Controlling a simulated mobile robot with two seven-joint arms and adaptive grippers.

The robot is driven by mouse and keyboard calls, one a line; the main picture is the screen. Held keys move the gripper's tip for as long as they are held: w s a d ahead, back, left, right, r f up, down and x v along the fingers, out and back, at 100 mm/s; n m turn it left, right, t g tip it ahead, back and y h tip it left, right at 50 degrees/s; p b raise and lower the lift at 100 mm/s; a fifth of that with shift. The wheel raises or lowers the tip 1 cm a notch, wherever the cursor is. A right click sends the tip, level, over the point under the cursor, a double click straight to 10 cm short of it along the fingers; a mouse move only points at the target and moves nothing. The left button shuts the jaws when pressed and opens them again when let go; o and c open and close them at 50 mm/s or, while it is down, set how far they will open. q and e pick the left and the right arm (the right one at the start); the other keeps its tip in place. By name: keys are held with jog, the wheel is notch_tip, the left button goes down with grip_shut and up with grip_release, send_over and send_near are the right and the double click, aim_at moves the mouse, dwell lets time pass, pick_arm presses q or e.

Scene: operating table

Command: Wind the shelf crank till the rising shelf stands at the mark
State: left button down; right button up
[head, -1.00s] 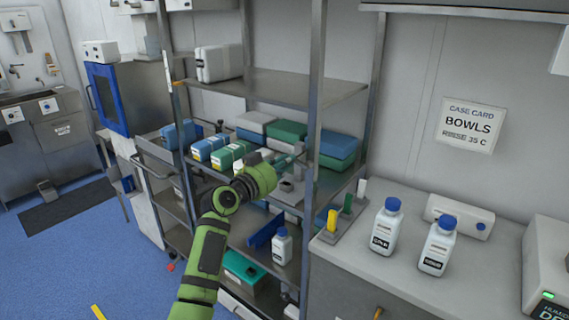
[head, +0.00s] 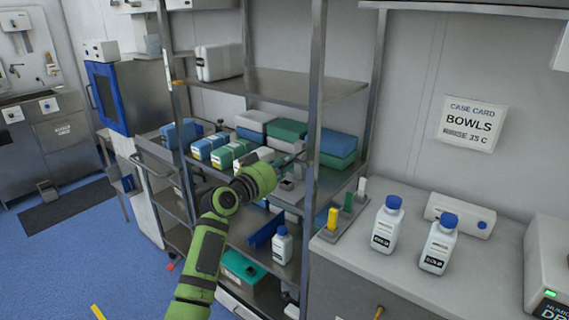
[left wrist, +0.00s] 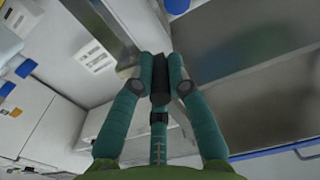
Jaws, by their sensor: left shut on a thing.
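A steel rack stands in the middle of the head view, with an upper shelf (head: 285,88) and a middle shelf full of boxes. I cannot tell which shelf is the rising one. A small orange spot (head: 178,82) shows on the rack's left post; I cannot tell if it is the mark. My left gripper (head: 294,160) is at the rack's front right post. In the left wrist view its two teal fingers (left wrist: 160,70) are closed on a dark cylindrical grip, seemingly the crank handle (left wrist: 160,92). The rest of the crank is hidden. My right gripper is out of view.
White bottles (head: 386,225) with blue caps stand on the counter (head: 350,262) at the right, beside a stand with coloured pegs (head: 333,220). Another bottle (head: 282,246) stands on the lower shelf, below my arm. Blue floor lies open at the left.

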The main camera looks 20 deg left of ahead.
pick_arm(q)
jog(key=shift+s+d+f+n+p, duration=0.15)
jog(key=shift+d+f+n+p, duration=0.45)
jog(key=shift+n, duration=1.6)
jog(key=shift+s+d+f+n+p, duration=0.15)
jog(key=shift+f+n, duration=0.9)
jog(key=shift+n, duration=1.15)
jog(key=shift+s+d+f+n+p, duration=0.1)
jog(key=shift+d+f+n+p, duration=0.45)
jog(key=shift+n, duration=1.65)
jog(key=shift+a+f, duration=0.15)
jog(key=shift+f, duration=0.15)
jog(key=c, duration=1.2)
grip_release()
jog(key=shift+r, duration=0.15)
jog(key=shift+a, duration=0.1)
